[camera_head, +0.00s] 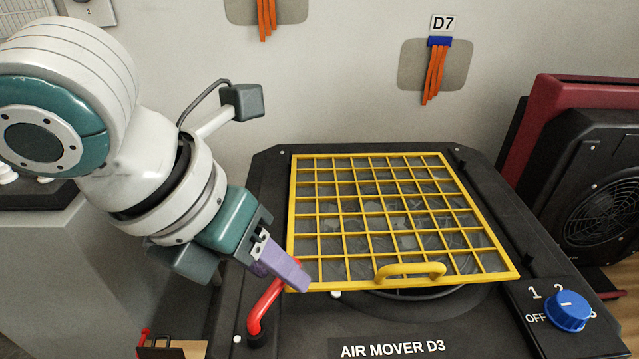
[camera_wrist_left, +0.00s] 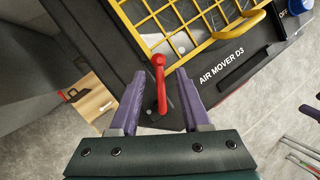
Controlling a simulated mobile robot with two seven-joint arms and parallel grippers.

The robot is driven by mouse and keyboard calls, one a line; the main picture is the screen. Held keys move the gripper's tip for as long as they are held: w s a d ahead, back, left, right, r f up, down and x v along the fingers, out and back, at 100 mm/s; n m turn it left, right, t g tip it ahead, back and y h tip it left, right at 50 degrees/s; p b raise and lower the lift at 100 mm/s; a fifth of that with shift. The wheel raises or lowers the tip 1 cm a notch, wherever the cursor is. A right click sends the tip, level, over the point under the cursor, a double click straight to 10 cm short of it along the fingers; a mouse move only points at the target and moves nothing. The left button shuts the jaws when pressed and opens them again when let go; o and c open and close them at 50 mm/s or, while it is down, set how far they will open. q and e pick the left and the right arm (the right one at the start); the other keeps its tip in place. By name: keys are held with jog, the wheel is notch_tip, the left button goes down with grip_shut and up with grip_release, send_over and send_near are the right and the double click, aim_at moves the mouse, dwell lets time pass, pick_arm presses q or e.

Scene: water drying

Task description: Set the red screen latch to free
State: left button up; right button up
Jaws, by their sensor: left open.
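The red screen latch (camera_head: 264,308) is a bent red bar at the near left corner of the yellow screen (camera_head: 405,268). Its lower end stands on the black housing, and its upper end reaches the screen's corner, partly hidden behind my gripper. My left gripper (camera_head: 292,278) has purple fingers and is at the latch's upper end. In the left wrist view the open fingers lie on either side of the latch (camera_wrist_left: 160,85), with a gap on both sides. Whether the latch's tip overlaps the screen frame is hard to tell.
The black air mover (camera_head: 470,330), labelled D3, carries the screen with its yellow handle (camera_head: 410,270). A blue knob (camera_head: 568,311) sits at its right front. Another fan (camera_head: 600,210) stands at the right. Orange strips (camera_head: 435,75) hang on the wall under D7.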

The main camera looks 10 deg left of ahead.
pick_arm(q)
jog(key=shift+c, duration=0.3)
grip_shut()
dwell(1.1)
